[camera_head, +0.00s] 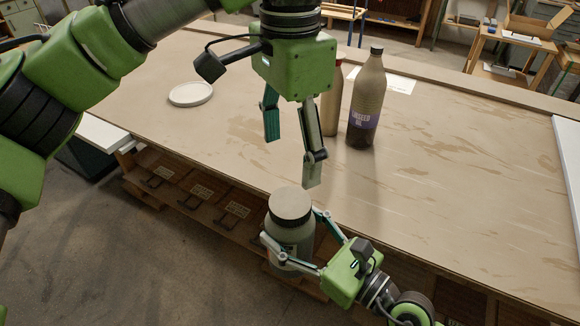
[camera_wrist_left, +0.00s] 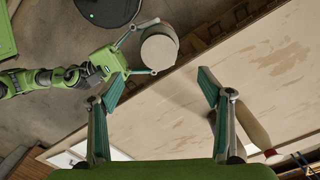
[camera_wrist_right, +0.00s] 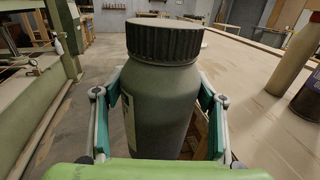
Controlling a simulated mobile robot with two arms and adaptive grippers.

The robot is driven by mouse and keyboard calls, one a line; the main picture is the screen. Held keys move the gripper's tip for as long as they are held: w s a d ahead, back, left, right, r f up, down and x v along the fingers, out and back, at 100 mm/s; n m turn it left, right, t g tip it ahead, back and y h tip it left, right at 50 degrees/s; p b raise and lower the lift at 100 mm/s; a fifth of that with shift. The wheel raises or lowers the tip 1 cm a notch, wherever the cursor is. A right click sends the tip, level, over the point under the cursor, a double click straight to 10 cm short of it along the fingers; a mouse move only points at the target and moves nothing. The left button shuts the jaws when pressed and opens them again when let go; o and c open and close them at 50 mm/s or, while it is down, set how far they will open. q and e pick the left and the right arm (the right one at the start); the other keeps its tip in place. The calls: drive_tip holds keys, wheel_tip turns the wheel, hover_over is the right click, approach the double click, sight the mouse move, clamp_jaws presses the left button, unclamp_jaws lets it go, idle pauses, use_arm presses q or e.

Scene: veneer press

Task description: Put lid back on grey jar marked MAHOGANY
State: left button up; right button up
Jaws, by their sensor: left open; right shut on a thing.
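The grey jar (camera_head: 293,240) is upright in my right gripper (camera_head: 291,226), whose fingers close around its body from both sides. The jar is in front of the table's near edge. A dark ribbed lid (camera_head: 290,204) sits level on its mouth; the right wrist view shows the lid (camera_wrist_right: 165,42) on the jar (camera_wrist_right: 160,110) with no visible gap. A pale label is partly visible, its writing unreadable. My left gripper (camera_head: 292,158) is open and empty, pointing down above the lid and apart from it. The left wrist view shows the lid (camera_wrist_left: 158,52) beyond the open fingers.
The table (camera_head: 450,190) is mostly clear. A linseed oil bottle (camera_head: 366,100) stands on it beside a paler bottle (camera_head: 331,105), close to my left gripper's right side. A white round dish (camera_head: 190,94) lies farther left. Low shelving (camera_head: 190,190) runs under the near edge.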

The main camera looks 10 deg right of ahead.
use_arm(q)
drive_tip(key=shift+r, duration=0.35)
drive_tip(key=shift+w, duration=0.1)
idle(0.3)
